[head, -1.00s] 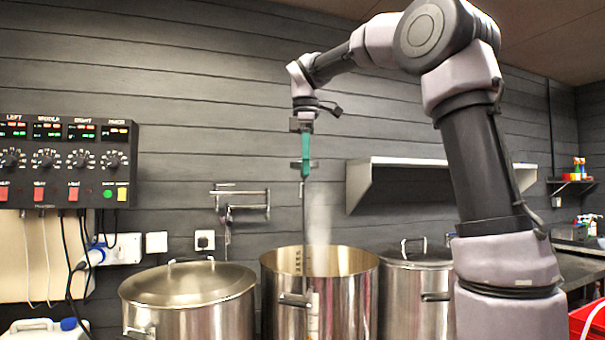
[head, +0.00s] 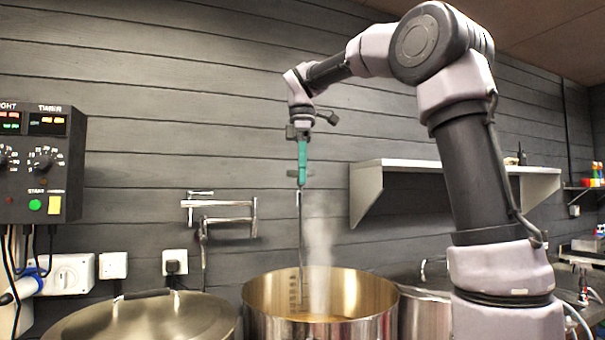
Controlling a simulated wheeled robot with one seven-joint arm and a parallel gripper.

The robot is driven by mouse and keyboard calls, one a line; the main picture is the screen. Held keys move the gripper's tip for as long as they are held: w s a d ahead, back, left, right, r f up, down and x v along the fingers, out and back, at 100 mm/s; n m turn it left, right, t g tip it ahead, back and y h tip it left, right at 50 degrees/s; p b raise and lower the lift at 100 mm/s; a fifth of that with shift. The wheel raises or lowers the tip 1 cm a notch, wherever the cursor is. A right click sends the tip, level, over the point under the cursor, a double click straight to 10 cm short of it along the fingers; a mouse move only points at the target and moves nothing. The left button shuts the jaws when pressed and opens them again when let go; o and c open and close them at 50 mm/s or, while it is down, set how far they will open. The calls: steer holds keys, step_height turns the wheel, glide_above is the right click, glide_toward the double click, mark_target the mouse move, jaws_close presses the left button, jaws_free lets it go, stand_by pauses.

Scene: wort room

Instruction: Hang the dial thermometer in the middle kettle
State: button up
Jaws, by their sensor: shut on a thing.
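The middle kettle (head: 370,325) is open, steel, with tan liquid inside and steam rising from it. My gripper (head: 302,170) is above it, shut on the dial thermometer (head: 300,220), whose long thin dark stem hangs nearly upright. The stem passes in front of the kettle's far inner wall, and its lower part overlaps the opening in the picture. I cannot tell how deep the tip reaches. A teal piece shows at the grip. The dial face cannot be made out.
A lidded kettle (head: 150,318) stands on the left, and another (head: 425,310) on the right, partly behind my arm. Sockets (head: 75,273) sit below the panel.

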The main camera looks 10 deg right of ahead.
steer(key=shift+f, duration=0.15)
step_height(320, 180, down, 22)
stand_by(1.5)
steer(key=shift+f, duration=0.5)
stand_by(1.3)
steer(key=shift+f, duration=2.25)
steer(key=shift+f, duration=1.4)
steer(key=o, duration=1.3)
